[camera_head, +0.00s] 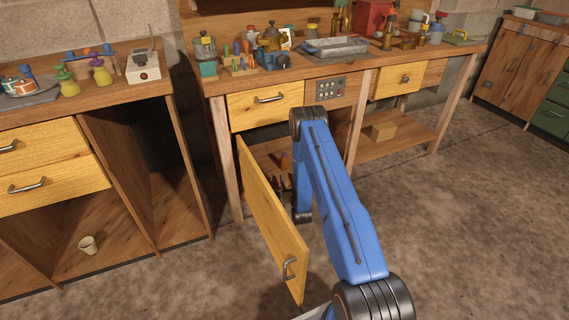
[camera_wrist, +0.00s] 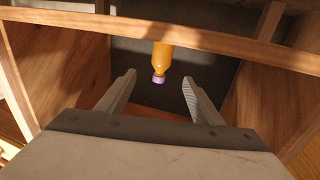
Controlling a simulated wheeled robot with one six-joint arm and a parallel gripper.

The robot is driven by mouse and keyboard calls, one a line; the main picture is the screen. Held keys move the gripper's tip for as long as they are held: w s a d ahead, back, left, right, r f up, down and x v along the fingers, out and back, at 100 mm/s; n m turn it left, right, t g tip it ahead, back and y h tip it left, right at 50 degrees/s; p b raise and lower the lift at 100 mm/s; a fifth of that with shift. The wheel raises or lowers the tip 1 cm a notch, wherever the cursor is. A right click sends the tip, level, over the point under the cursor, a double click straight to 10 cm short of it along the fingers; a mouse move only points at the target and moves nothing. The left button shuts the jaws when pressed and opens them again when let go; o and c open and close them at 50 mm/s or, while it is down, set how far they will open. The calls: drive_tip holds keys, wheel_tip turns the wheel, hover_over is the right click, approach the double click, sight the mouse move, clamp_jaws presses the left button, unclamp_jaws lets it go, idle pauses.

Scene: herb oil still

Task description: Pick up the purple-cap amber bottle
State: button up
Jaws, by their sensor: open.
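The amber bottle (camera_wrist: 162,57) shows in the wrist view just beyond and between my fingertips, with its purple cap (camera_wrist: 158,79) pointing down in the picture. My gripper (camera_wrist: 160,78) is open, one finger on each side of the cap end, with gaps on both sides. Whether the fingers reach as far as the bottle's depth is unclear. In the head view a small amber bottle (camera_head: 285,160) shows inside the lower cabinet, beside my blue arm. My gripper there is low at the cabinet opening, mostly hidden by the arm and door.
The cabinet door (camera_head: 270,220) stands open left of my arm. A wooden rail (camera_wrist: 200,42) crosses the wrist view, with wooden walls on both sides (camera_wrist: 55,75). The workbench above holds a metal tray (camera_head: 335,47) and several tools. Open floor lies to the right.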

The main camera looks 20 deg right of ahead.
sight(285, 163)
drive_tip(key=x, duration=0.9)
drive_tip(key=shift+x, duration=2.7)
drive_tip(key=shift+a+f, duration=0.15)
drive_tip(key=shift+a, duration=0.05)
drive_tip(key=shift+c, duration=0.3)
drive_tip(key=c, duration=1)
drive_tip(key=shift+c, duration=0.7)
